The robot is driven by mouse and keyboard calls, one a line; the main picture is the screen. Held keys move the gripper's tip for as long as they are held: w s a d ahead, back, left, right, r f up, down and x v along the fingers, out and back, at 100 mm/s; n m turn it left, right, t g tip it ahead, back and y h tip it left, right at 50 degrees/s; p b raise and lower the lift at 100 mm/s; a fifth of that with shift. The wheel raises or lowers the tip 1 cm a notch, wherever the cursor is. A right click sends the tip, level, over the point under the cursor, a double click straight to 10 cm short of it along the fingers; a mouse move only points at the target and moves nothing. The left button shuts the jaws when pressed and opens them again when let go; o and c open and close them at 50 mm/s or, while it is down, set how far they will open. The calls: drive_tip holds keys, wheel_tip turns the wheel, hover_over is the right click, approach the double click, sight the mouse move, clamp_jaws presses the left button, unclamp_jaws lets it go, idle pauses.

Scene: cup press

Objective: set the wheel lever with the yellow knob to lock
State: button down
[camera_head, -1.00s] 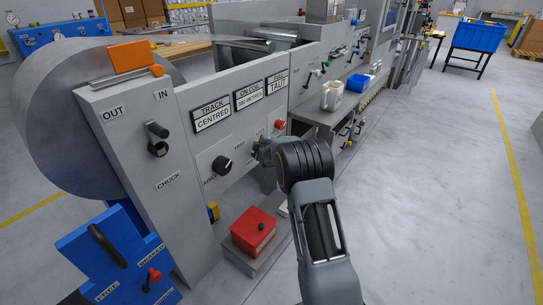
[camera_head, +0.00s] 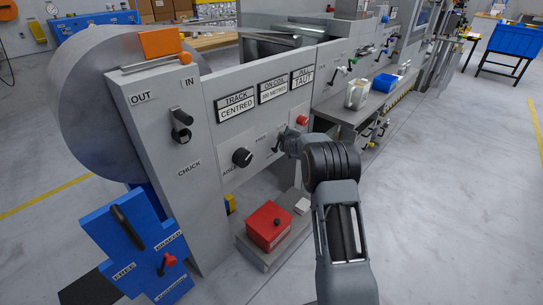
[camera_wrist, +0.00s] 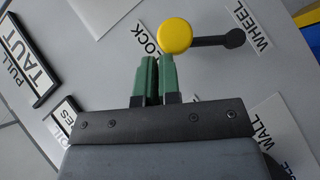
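The wheel lever shows in the wrist view as a dark bar (camera_wrist: 207,41) with a round yellow knob (camera_wrist: 174,36) on its left end and its pivot at the right. The knob end lies beside the LOCK label (camera_wrist: 146,38) and partly overlaps it; the pivot is beside the WHEEL label (camera_wrist: 250,24). My gripper (camera_wrist: 158,60) has its two green fingers close together with nothing visible between them. The fingertips are just below the knob; I cannot tell whether they touch it. In the head view my gripper (camera_head: 281,142) is at the grey panel, hiding the lever.
A WALL label (camera_wrist: 270,120) lies right of my gripper in the wrist view. In the head view a black dial (camera_head: 242,157) and a red button (camera_head: 302,119) flank my gripper. A red box (camera_head: 269,227) stands below.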

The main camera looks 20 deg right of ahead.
drive_tip(key=shift+d+f, duration=0.1)
drive_tip(key=shift+d, duration=0.3)
drive_tip(key=s+a+r+p, duration=0.2)
drive_tip(key=s+r, duration=0.6)
drive_tip(key=s, duration=0.2)
drive_tip(key=shift+a+r+p, duration=0.3)
drive_tip(key=shift+r, duration=0.1)
